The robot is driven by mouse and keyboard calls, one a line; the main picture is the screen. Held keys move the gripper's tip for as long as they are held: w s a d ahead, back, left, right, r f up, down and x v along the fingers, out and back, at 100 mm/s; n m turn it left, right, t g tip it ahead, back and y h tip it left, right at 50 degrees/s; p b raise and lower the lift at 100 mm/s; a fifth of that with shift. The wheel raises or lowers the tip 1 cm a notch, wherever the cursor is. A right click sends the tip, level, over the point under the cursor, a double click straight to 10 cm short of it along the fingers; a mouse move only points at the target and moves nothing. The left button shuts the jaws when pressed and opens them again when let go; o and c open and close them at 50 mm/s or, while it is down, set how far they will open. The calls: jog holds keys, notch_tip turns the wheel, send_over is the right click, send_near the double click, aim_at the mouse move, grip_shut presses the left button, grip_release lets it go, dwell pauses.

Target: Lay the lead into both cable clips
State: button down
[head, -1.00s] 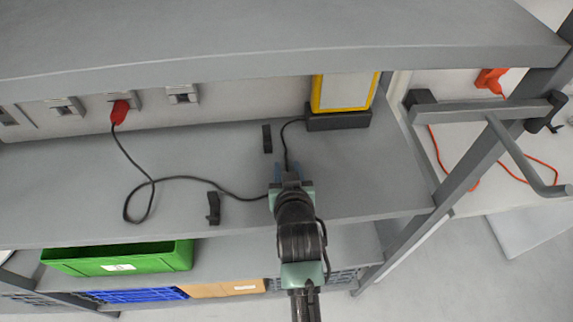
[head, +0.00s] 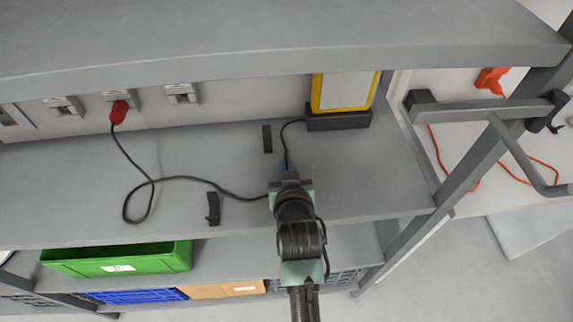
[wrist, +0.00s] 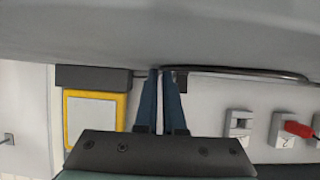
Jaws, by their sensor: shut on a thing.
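The black lead (head: 190,179) runs from a red plug (head: 119,112) in a wall socket, loops on the grey shelf and passes under my gripper. It then runs up to the yellow-framed unit (head: 342,92). Two small black cable clips stand on the shelf: a far clip (head: 267,139) and a near clip (head: 213,208), both left of my gripper. The lead lies beside both clips, in neither. My gripper (head: 287,167) is shut on the lead low at the shelf; the wrist view shows its blue fingers (wrist: 161,75) together at the lead (wrist: 255,71).
An upper shelf (head: 280,50) overhangs the back. A green crate (head: 118,257) and a blue crate (head: 135,296) sit below the front edge. A grey frame post (head: 470,165) stands at the right. The shelf left of the lead's loop is clear.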

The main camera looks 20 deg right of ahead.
jog(key=shift+r, duration=0.1)
notch_tip(320, 180, up, 6)
jog(key=p, duration=0.5)
jog(key=shift+p, duration=0.4)
jog(key=shift+w, duration=0.1)
